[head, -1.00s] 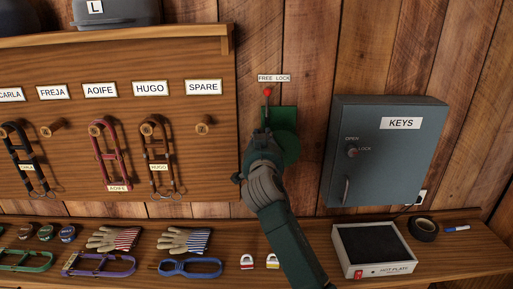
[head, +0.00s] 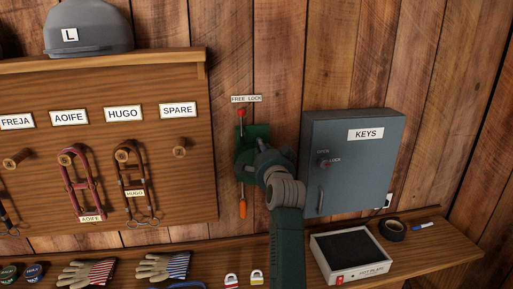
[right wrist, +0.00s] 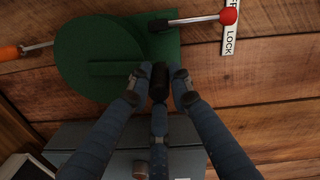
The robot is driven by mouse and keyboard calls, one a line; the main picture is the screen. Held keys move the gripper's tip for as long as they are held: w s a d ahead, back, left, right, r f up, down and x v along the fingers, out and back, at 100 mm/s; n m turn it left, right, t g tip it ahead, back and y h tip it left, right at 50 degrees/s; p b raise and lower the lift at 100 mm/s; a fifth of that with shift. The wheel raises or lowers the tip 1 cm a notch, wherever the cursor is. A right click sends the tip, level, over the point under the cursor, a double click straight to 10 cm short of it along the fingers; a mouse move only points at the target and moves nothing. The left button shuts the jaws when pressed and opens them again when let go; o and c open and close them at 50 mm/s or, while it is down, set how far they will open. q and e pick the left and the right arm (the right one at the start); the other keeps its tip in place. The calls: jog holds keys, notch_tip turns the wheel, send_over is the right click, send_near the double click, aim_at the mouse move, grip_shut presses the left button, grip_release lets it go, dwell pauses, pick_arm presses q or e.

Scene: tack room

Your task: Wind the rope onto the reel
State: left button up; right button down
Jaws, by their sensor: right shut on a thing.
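The green reel (head: 247,146) is mounted on the plank wall. A lever with a red knob (head: 241,113) points up from it, just below the FREE LOCK label (head: 246,99); in the right wrist view the red knob (right wrist: 228,16) lies toward the FREE side. A short rope end with an orange grip (head: 242,209) hangs below the reel. My right gripper (head: 262,160) is at the reel's right side. In the right wrist view its fingers (right wrist: 160,82) are shut on the black crank knob (right wrist: 159,80), beside the green disc (right wrist: 98,60). My left gripper is out of view.
A grey KEYS cabinet (head: 352,165) stands close to the right of my arm. A pegboard with bridles (head: 133,185) is at left.

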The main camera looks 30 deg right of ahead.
jog(key=shift+s+d+f, duration=0.1)
jog(key=shift+s+d, duration=0.05)
jog(key=shift+d, duration=0.4)
jog(key=shift+d, duration=0.1)
jog(key=c, duration=1.6)
grip_release()
jog(key=shift+s+d, duration=0.1)
jog(key=shift+o, duration=0.2)
notch_tip(320, 180, up, 10)
